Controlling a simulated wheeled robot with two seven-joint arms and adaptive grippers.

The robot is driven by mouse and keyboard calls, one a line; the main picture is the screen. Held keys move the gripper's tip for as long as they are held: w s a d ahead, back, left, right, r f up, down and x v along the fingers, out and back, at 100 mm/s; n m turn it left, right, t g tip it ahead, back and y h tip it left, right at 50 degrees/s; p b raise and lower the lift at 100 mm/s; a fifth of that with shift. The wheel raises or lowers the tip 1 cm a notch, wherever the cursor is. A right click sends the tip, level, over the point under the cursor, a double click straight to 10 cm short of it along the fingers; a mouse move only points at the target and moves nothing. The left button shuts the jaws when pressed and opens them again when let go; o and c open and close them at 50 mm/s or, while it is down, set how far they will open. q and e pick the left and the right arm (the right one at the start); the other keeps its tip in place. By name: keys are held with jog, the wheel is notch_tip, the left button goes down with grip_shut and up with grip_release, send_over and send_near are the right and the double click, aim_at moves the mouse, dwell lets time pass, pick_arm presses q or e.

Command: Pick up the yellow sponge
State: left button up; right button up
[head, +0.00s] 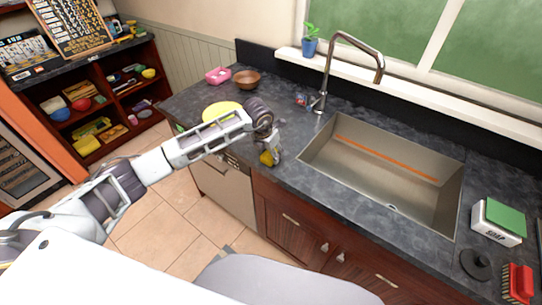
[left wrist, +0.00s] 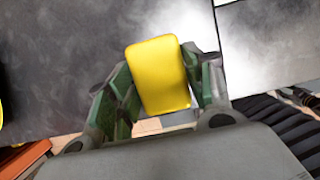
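The yellow sponge (head: 268,158) shows in the head view at the counter's front edge, left of the sink, partly covered by my left gripper (head: 271,146). In the left wrist view the sponge (left wrist: 158,72) fills the gap between the two green-sided fingers of my left gripper (left wrist: 163,88). Both fingers appear to touch its sides. It sits tilted in the grip, with its far end sticking out past the fingertips. Floor tiles show below it. I cannot tell its exact height over the counter. My right gripper is not in view.
The grey sink (head: 385,170) with a tall tap (head: 328,75) lies right of the gripper. A yellow plate (head: 222,110), brown bowl (head: 246,79) and pink item (head: 217,75) are on the left counter. A soap box (head: 497,225) and red brush (head: 518,283) stand at the right.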

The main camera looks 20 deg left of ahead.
pick_arm(q)
jog(key=shift+c, duration=1)
jog(key=shift+r, duration=0.15)
notch_tip(320, 180, up, 9)
jog(key=shift+r+b, duration=0.1)
jog(key=shift+b, duration=0.9)
jog(key=shift+r, duration=0.25)
jog(key=shift+c, duration=0.8)
